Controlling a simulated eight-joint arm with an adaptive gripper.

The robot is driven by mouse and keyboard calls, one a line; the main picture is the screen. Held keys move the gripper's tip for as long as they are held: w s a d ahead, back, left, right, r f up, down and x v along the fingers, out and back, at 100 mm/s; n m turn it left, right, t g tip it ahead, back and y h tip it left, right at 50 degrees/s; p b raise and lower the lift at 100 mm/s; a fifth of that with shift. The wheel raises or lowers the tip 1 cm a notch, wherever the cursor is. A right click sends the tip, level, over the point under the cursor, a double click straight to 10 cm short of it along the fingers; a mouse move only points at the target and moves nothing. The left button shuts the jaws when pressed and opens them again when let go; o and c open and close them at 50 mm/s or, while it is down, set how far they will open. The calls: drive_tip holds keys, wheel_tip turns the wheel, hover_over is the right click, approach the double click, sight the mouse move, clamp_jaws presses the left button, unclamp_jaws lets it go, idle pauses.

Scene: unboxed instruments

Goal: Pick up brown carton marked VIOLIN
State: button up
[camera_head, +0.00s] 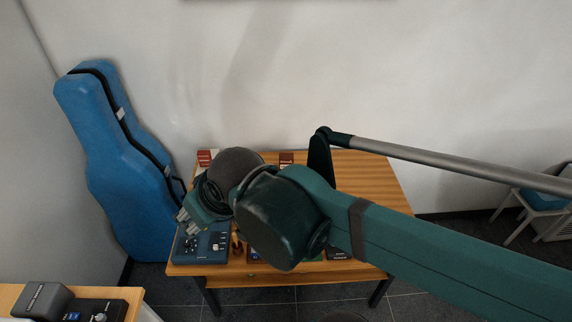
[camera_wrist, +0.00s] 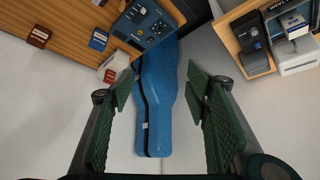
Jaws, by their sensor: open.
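A small brown carton (camera_head: 287,158) sits near the back edge of the wooden table in the head view. What seems to be the same carton (camera_wrist: 38,36) is at the upper left of the wrist view; its label is too small to read surely. My gripper (camera_head: 186,222) is over the table's left end, near the blue device, left of and in front of the carton. In the wrist view my gripper (camera_wrist: 162,92) has its green fingers wide apart with nothing between them. My arm hides the middle of the table in the head view.
A red-and-white box (camera_head: 206,155) is at the table's back left. A blue box (camera_wrist: 98,39) and a blue control device (camera_head: 203,243) share the wooden table (camera_head: 375,190). A large blue instrument case (camera_head: 125,175) leans at the left. Another table (camera_head: 130,292) holds dark equipment.

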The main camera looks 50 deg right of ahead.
drive_tip(key=o, duration=0.5)
drive_tip(key=shift+r, duration=0.1)
